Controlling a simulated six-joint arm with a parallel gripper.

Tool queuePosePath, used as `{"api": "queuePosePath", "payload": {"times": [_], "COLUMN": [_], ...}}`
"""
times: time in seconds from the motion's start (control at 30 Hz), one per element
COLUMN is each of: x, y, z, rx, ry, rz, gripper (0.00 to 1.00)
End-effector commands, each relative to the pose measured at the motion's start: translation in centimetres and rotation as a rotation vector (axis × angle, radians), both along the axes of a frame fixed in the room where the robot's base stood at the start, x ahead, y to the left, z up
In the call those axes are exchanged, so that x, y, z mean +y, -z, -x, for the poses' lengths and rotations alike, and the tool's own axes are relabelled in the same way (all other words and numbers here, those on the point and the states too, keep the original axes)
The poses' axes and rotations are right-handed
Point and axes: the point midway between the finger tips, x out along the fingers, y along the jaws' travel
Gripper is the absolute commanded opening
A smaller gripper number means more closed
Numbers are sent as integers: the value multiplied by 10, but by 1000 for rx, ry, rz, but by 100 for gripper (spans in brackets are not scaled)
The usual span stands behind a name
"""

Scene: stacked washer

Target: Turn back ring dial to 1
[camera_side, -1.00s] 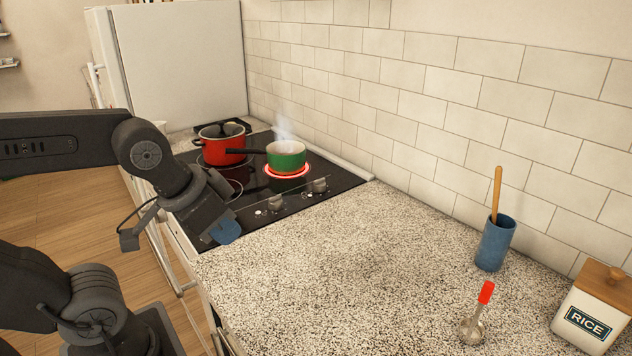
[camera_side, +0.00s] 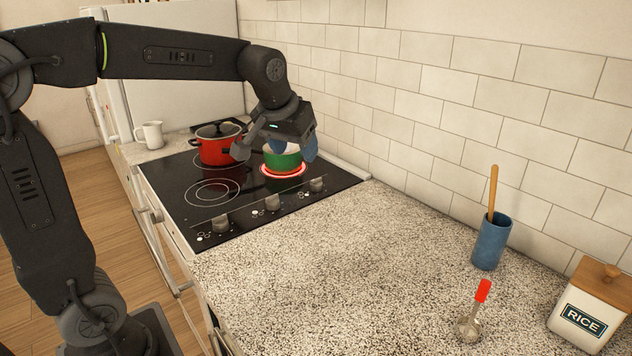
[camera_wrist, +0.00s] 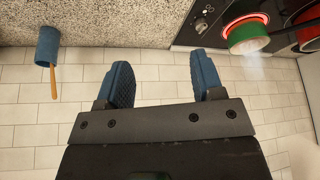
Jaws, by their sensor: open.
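The black glass cooktop (camera_side: 165,185) carries several grey dials on its right edge. The rearmost dial (camera_side: 317,184), nearest the wall, stands near the glowing red ring (camera_side: 270,173); its setting is too small to read. A dial also shows at the top of the wrist view (camera_wrist: 201,26). The green pot (camera_side: 282,160) sits on the glowing ring and shows in the wrist view (camera_wrist: 248,42). My gripper (camera_side: 308,148) is open and empty, above and in front of the pot, apart from the dials. Its blue fingers (camera_wrist: 162,76) are spread in the wrist view.
A red lidded pot (camera_side: 217,150) stands left of the green pot. A white mug (camera_side: 150,134) stands behind the cooktop. The tiled wall (camera_side: 440,90) bounds the right.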

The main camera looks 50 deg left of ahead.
Motion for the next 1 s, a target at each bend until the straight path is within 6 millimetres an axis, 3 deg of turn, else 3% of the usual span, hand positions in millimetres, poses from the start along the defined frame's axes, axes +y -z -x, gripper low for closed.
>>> {"api": "queuePosePath", "payload": {"times": [0.03, 0.2, 0.4, 0.6, 0.83, 1.0], "x": [15, 66, 124, 155, 163, 171], "y": [6, 30, 74, 102, 119, 149], "z": [-24, -91, -148, -171, -177, -185], "rx": [12, 28, 39, 42, 43, 45], "ry": [-43, -184, -331, -405, -417, -415], "rz": [2, 8, 12, 13, 14, 14], "gripper": [66, 67, 67, 67, 67, 67]}}
